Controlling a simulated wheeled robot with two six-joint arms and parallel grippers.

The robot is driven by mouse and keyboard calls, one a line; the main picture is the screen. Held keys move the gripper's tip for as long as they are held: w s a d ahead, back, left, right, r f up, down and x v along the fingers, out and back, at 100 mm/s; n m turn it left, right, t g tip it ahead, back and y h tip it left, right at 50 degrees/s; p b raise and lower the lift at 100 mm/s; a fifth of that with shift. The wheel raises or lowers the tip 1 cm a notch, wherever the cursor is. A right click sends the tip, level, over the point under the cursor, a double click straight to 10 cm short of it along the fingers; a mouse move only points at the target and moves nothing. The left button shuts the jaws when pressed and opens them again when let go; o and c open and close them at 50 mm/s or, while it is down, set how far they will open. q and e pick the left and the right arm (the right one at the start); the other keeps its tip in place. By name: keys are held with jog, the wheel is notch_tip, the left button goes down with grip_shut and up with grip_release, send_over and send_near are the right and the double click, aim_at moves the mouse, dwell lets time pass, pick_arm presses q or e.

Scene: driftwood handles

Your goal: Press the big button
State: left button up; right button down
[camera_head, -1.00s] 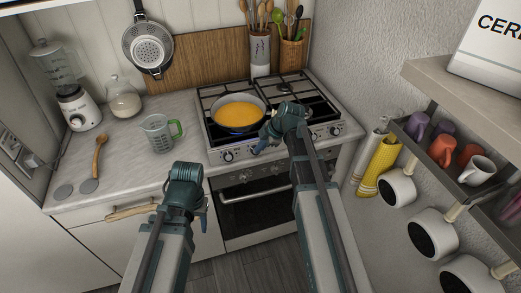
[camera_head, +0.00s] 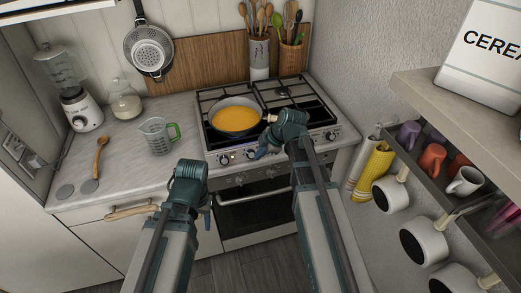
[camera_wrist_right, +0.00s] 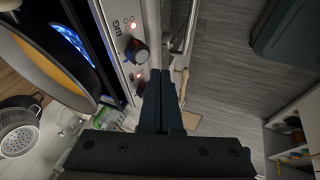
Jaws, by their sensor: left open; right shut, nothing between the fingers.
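The stove's front panel carries knobs (camera_head: 224,159). In the right wrist view, a black knob (camera_wrist_right: 135,50) has the printed label BIG (camera_wrist_right: 118,27) beside it and a lit red light. A second knob (camera_wrist_right: 139,87), also with a red light, sits nearer my fingers. My right gripper (camera_head: 262,152) is shut and empty at the front of the stove. Its fingers (camera_wrist_right: 164,74) lie just beside the knobs in the right wrist view; I cannot tell whether they touch. My left gripper (camera_head: 207,218) is open and empty, low in front of the counter drawer.
A pan of orange soup (camera_head: 235,118) sits on the stove, with blue flame (camera_wrist_right: 68,45) showing in the wrist view. A measuring cup (camera_head: 156,137) stands on the counter to the left. A mug shelf (camera_head: 480,205) and hanging pans (camera_head: 425,238) line the right wall.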

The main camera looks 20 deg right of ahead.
jog(key=p+v, duration=0.7)
jog(key=v, duration=0.2)
jog(key=shift+w+a, duration=0.1)
jog(key=shift+a, duration=0.05)
dwell(0.7)
